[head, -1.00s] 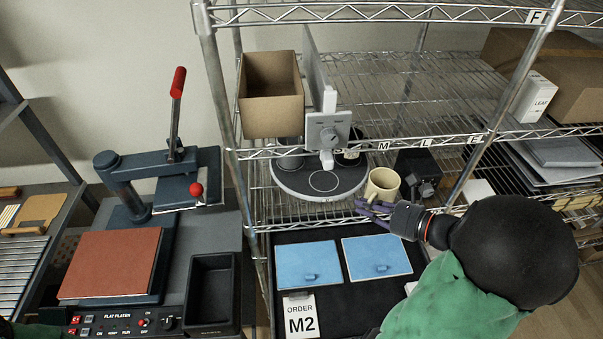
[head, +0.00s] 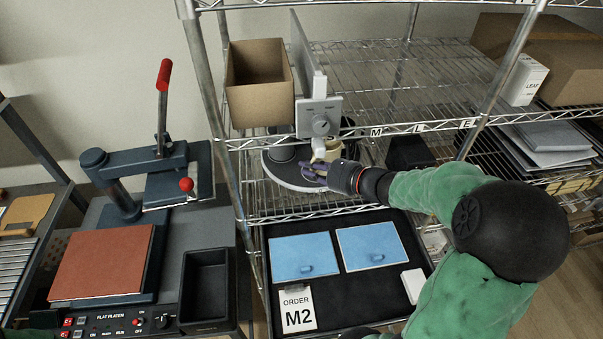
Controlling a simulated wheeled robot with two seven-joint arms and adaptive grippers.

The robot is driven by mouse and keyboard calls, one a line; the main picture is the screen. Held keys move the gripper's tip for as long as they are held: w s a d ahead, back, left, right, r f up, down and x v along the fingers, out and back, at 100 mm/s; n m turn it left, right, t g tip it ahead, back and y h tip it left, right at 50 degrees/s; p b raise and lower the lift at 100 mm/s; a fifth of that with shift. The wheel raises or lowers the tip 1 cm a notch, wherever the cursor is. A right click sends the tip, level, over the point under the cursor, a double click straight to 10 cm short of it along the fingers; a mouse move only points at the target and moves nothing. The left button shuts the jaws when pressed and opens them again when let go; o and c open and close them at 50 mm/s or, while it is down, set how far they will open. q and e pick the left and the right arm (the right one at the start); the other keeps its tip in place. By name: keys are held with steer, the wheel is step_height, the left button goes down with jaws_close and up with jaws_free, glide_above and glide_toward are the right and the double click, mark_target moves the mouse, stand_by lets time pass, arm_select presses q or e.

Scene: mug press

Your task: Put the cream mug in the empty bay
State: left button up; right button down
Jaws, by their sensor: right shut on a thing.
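My right gripper (head: 313,172) reaches in from the right and is shut on the cream mug (head: 333,147). Gripper and mug are at the mug press, over the right part of its round base (head: 280,171). The mug is partly hidden by the gripper and the press's grey control head (head: 318,117). I cannot tell whether it touches the base. The bay outlined by a circle on the base's front is mostly covered by my gripper. A dark grey mug (head: 281,151) stands at the base's back left. My left gripper is not in view.
A cardboard box (head: 260,100) stands on the shelf above, left of an upright panel (head: 303,55). A wire shelf edge runs just above the press base. Two blue pads (head: 305,256) lie on a black tray below. A flat press stands left.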

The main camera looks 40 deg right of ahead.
steer(key=w, duration=0.2)
steer(key=shift+w+a, duration=0.4)
steer(key=shift+f+b, duration=0.75)
steer(key=shift+f, duration=1)
steer(key=shift+f, duration=0.15)
steer(key=c, duration=1.2)
jaws_free()
